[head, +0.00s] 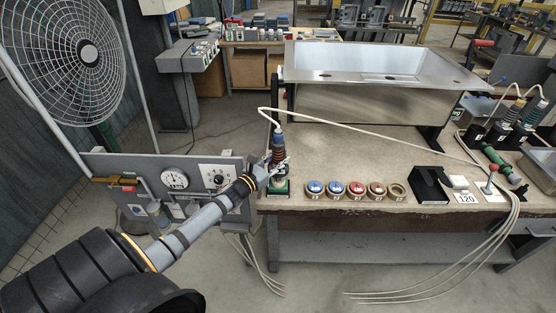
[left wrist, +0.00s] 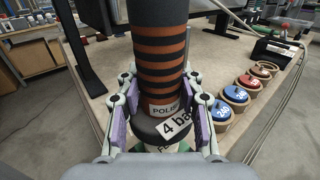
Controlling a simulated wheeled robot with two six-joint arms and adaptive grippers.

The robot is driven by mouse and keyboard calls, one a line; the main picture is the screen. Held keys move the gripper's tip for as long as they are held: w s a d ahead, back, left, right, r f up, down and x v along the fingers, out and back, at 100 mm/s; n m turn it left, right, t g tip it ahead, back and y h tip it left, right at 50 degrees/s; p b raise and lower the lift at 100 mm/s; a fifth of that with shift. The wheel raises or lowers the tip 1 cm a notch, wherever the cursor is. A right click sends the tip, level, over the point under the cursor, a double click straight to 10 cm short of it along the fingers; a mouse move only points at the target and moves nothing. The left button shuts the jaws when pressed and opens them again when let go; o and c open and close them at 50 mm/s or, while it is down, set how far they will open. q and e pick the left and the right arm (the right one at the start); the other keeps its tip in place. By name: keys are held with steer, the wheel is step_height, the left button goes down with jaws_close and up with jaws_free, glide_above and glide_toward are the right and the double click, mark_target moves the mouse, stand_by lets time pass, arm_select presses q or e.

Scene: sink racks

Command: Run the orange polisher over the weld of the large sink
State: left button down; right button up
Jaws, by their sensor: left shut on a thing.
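My left gripper (head: 275,167) is at the left end of the bench, around an upright polisher (head: 279,149) with orange and black bands and a cable at its top. In the left wrist view the polisher (left wrist: 160,65) stands between the two fingers (left wrist: 160,120), which are shut on it. A label on it reads "4 ba" in part. Its foot is at a green-edged holder (head: 276,189) on the bench. The large steel sink (head: 370,102) sits on a rack at the back of the bench. I cannot make out its weld. My right gripper is not in view.
Several round discs in holders (head: 335,190), blue and red, line the bench front. A black stand (head: 428,185) and a "120" card (head: 466,198) are to their right. More cabled tools (head: 500,125) stand at the right. A pale cable arcs across the bench. A gauge panel (head: 175,180) and fan (head: 75,50) are left.

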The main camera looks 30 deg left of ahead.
mark_target(275, 147)
arm_select(q)
step_height(275, 147, up, 7)
steer(key=p, duration=0.6)
steer(key=shift+r, duration=0.2)
steer(key=shift+f, duration=0.1)
steer(key=shift+d+f, duration=0.1)
